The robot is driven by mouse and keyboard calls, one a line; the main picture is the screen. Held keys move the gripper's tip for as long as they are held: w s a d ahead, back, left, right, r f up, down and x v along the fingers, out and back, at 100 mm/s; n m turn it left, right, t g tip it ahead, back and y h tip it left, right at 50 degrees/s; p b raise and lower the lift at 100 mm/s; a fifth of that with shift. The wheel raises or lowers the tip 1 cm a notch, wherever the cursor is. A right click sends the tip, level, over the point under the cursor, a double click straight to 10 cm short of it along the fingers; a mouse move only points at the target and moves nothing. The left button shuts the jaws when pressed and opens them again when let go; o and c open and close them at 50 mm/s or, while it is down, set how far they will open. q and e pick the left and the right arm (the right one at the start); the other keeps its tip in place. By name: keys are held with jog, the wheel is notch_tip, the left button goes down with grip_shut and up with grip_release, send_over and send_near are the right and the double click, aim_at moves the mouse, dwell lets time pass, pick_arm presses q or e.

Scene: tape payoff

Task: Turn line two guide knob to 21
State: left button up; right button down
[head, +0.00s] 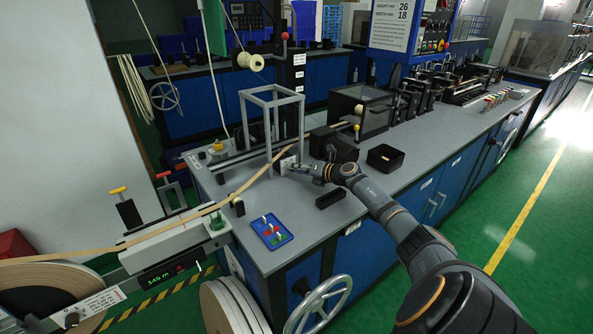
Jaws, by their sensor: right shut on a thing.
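My right gripper (294,168) reaches in from the lower right, over the grey bench top. Its fingers are shut at a small pale dial plate (286,160) at the foot of a grey frame (272,120). The knob between the fingers is hidden by them, and the dial's numbers are too small to read. The tan tape (245,187) runs up from the lower left past the plate. My left gripper is not in view.
A blue tray (271,234) with small red and white-topped items lies near the bench's front left corner. A black open box (386,157) and a narrow black box (330,199) stand near my arm. A sign (396,24) shows 26 and 18. Green floor is clear at right.

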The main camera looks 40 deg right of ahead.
jog(key=c, duration=1.2)
grip_release()
jog(key=shift+o, duration=0.2)
notch_tip(320, 180, up, 10)
